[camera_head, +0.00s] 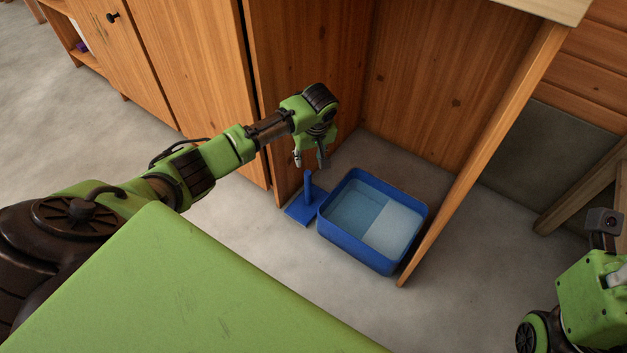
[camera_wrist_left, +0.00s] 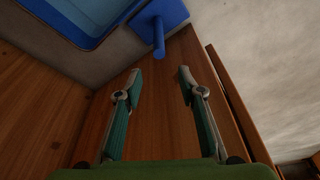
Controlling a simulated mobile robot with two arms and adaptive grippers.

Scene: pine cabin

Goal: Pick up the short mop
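The short mop (camera_head: 306,203) is blue, with a flat base on the floor and a short upright handle. It stands beside the left side of a blue tub, by the edge of a wooden panel. My left gripper (camera_head: 311,163) is open and empty just above the top of the handle. In the left wrist view the mop (camera_wrist_left: 160,24) shows ahead, with its handle pointing toward the gap between the open fingers (camera_wrist_left: 160,75), apart from them. My right arm shows at the lower right, but its fingers cannot be made out.
The blue tub (camera_head: 352,247) holds two flat areas, darker and paler blue. A wooden panel (camera_head: 300,60) rises behind my left gripper, and a slanting wooden post (camera_head: 485,160) stands right of the tub. Cabinets (camera_head: 170,60) line the left. The floor in front is clear.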

